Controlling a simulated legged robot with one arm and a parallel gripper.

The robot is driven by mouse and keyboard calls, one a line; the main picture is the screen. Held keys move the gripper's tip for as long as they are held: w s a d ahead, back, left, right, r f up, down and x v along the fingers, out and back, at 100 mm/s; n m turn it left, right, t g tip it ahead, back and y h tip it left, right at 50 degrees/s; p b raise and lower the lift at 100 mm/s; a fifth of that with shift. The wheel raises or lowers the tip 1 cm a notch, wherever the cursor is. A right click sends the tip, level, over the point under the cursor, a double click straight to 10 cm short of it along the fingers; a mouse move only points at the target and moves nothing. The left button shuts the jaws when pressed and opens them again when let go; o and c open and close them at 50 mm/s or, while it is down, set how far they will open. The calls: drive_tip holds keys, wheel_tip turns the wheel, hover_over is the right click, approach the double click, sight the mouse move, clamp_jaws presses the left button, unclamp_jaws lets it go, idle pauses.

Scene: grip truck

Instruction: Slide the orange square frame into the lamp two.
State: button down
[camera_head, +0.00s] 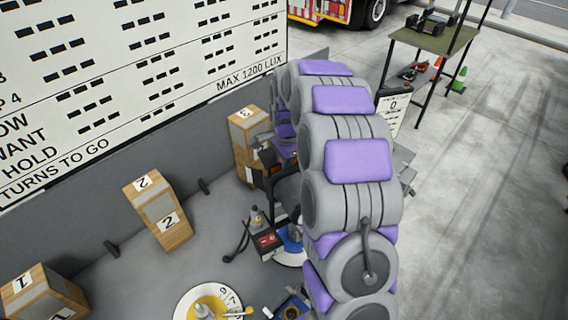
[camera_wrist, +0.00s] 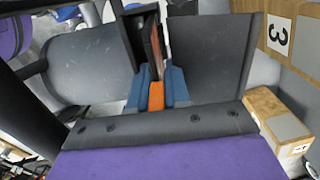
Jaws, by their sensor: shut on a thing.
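My gripper (camera_wrist: 156,92) has dark jaws with blue fingertips. It is shut on the orange square frame (camera_wrist: 156,97), whose near edge shows between the tips; its far part is mostly hidden by the jaws. In the head view my arm hides most of the gripper, near the box marked 3, and I cannot make out the frame there. Lamp two (camera_head: 158,212), a wooden box marked 2 with a grey panel, stands on the grey surface to the left of the gripper, apart from it.
The box marked 3 (camera_head: 246,138) stands close behind my gripper, and also shows in the wrist view (camera_wrist: 281,30). The box marked 1 (camera_head: 42,296) is at lower left. A yellow dial (camera_head: 186,307) sits at the front. Black pegs stand between boxes. A lettered white board (camera_head: 130,100) rises behind.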

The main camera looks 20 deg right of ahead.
drive_tip(key=shift+f, duration=0.15)
idle(0.3)
drive_tip(key=c, duration=1.2)
unclamp_jaws()
drive_tip(key=shift+c, duration=1.1)
drive_tip(key=shift+o, duration=0.7)
